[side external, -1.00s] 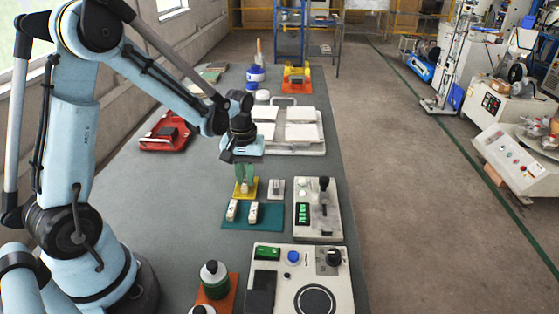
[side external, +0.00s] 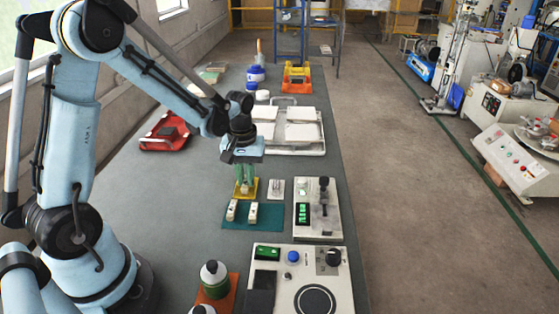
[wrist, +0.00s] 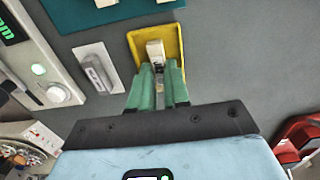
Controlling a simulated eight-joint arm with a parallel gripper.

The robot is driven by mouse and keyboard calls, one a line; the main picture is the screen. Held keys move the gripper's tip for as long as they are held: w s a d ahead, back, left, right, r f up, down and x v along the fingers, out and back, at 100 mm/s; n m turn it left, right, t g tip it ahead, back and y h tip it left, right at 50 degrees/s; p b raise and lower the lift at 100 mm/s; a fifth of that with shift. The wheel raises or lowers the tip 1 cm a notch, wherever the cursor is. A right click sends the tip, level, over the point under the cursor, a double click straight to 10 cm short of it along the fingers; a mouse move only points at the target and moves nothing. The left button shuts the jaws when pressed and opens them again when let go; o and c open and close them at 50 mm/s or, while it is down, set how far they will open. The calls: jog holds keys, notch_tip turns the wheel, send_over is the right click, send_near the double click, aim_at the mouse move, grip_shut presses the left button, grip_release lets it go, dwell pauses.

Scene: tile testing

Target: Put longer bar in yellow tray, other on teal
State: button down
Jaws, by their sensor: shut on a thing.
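My gripper (side external: 245,188) points down at the yellow tray (side external: 252,194). Its green fingers (wrist: 158,82) are shut on a pale bar (wrist: 155,49), whose far end shows beyond the fingertips over the yellow tray (wrist: 133,42). The rest of this bar is hidden by the fingers, and I cannot tell whether it touches the tray floor. The teal mat (side external: 240,226) lies just in front, with two short whitish bars (side external: 232,210) (side external: 253,212) apart on it. The teal mat (wrist: 140,10) is partly cut off in the wrist view.
A small pale plate with a grey piece (side external: 275,189) sits right of the yellow tray. A control panel (side external: 300,285) and bottle (side external: 214,278) are nearer.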

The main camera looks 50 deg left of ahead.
jog(key=shift+f, duration=0.15)
jog(key=c, duration=0.6)
grip_release()
jog(key=shift+r, duration=3)
jog(key=s+d+r+m+t, duration=0.2)
jog(key=d+m, duration=0.1)
jog(key=s+d+r+m+t, duration=0.2)
jog(key=s+d+r+m, duration=0.1)
jog(key=s+d+r+m+t, duration=0.2)
jog(key=d+m+t, duration=0.1)
jog(key=d, duration=0.1)
jog(key=shift+s+r, duration=0.15)
jog(key=shift+s, duration=0.15)
